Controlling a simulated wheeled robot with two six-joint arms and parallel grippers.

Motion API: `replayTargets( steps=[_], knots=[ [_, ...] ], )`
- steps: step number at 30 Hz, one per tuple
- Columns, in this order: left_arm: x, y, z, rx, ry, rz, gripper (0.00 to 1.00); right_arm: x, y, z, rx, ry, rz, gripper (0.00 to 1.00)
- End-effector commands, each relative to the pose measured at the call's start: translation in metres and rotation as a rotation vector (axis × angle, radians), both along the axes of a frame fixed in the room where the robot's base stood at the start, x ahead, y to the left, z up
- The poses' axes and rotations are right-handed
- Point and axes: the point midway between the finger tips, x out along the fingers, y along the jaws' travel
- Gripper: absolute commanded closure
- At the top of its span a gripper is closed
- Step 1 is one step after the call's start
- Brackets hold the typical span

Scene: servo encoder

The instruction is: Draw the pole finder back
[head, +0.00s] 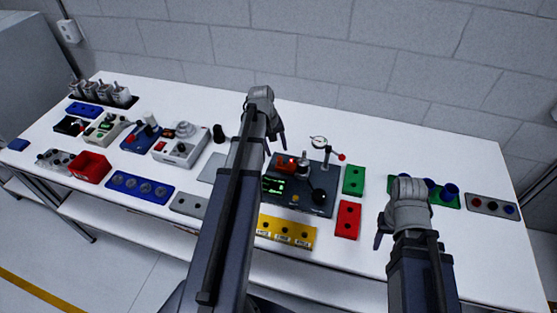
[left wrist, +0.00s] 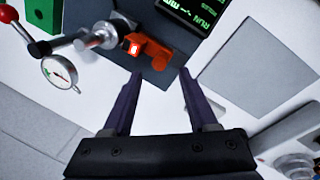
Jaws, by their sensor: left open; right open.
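An orange-red block with a lit red window, which looks like the pole finder, sits on the dark grey station (head: 318,200) beside a silver cylinder; it shows in the head view (head: 286,163) and the left wrist view (left wrist: 155,52). The silver cylinder (left wrist: 105,38) is left of it in the left wrist view. A display (left wrist: 190,12) with green text is on the station. My left gripper (head: 278,143) is open and empty, apart from the block; in the left wrist view its fingers (left wrist: 158,90) point toward it. My right gripper (head: 383,232) is open, right of the station.
A dial gauge (left wrist: 60,72) with a red-knobbed arm (left wrist: 9,14) stands close by the cylinder. Green (head: 353,180) and red (head: 347,219) blocks lie right of the station, a yellow block (head: 286,231) in front. Several instruments and trays fill the table's left side.

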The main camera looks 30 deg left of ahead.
Motion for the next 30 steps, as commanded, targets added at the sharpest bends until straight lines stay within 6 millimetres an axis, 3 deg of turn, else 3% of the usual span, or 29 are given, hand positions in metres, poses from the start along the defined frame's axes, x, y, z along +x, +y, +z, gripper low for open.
replayTargets(
  steps=[1, 9, 20, 30],
  knots=[
    [0.001, -0.001, -0.014, 0.0, 0.0, -0.001, 0.41, 0.0, 0.0, -0.014, 0.0, 0.0, 0.0, 0.5],
    [0.006, -0.005, -0.044, 0.0, 0.0, -0.001, 0.41, 0.0, 0.0, -0.044, 0.0, 0.0, -0.002, 0.5],
    [0.007, -0.006, -0.046, 0.0, 0.0, 0.0, 0.41, 0.0, 0.0, -0.046, 0.0, 0.0, -0.002, 0.5],
    [0.007, -0.006, -0.046, 0.0, 0.0, 0.0, 0.77, 0.0, 0.0, -0.046, 0.0, 0.0, -0.002, 0.5]
  ],
)
